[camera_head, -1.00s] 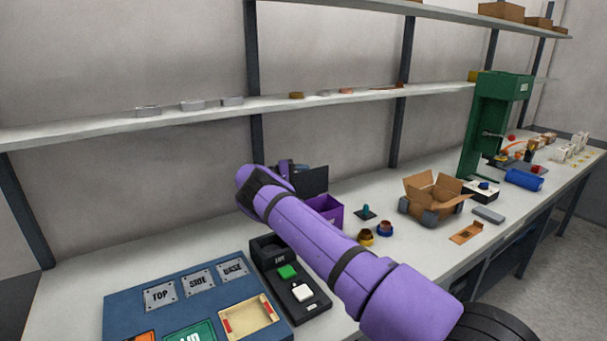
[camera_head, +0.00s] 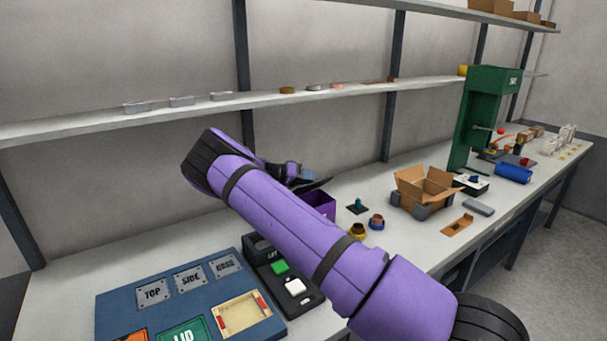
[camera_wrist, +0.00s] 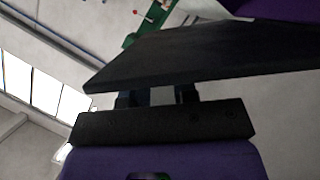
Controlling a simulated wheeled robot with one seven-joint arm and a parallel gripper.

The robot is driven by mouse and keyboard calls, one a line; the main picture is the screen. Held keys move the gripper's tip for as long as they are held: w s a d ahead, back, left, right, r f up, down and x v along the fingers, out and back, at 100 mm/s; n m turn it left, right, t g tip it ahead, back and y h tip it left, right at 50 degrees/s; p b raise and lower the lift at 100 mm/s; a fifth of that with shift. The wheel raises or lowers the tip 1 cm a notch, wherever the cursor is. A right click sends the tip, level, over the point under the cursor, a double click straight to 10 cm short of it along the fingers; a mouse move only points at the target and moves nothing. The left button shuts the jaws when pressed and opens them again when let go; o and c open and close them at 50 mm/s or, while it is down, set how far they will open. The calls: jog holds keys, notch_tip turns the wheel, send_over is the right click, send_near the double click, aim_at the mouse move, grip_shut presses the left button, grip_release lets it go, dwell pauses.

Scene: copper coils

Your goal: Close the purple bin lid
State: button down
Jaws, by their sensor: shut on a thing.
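The purple bin (camera_head: 320,203) stands on the bench behind my arm, which hides its left part. Its dark lid (camera_head: 319,184) is tilted above the bin, with its edge apart from the rim. In the wrist view the lid (camera_wrist: 205,52) is a broad black panel across the middle, with a purple part of the bin (camera_wrist: 278,9) at the top right. My gripper (camera_wrist: 158,97) is at the lid's near edge, shut on it; the fingertips are partly hidden by the panel. In the head view my gripper (camera_head: 306,176) shows small at the lid.
A black button box (camera_head: 283,275) and a blue board (camera_head: 165,290) with plates lie left of my arm. Right of the bin are small round parts (camera_head: 376,222), an open cardboard box (camera_head: 425,190) and a green press (camera_head: 485,115). A shelf (camera_head: 250,103) runs above.

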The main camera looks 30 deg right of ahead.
aim_at(307, 187)
jog(key=s+f+m+t, duration=0.2)
jog(key=s+m, duration=0.1)
jog(key=shift+a+f+y, duration=0.1)
jog(key=shift+f+y, duration=0.2)
jog(key=shift+s+f+m+t, duration=0.5)
jog(key=shift+f+m, duration=0.25)
jog(key=shift+f, duration=0.1)
jog(key=shift+s+f+m+t, duration=0.4)
jog(key=shift+f+m+t, duration=0.1)
jog(key=shift+f+m, duration=0.3)
jog(key=c, duration=0.9)
grip_release()
jog(key=v, duration=1)
jog(key=shift+a+r, duration=0.25)
jog(key=shift+a, duration=0.05)
jog(key=shift+s, duration=0.1)
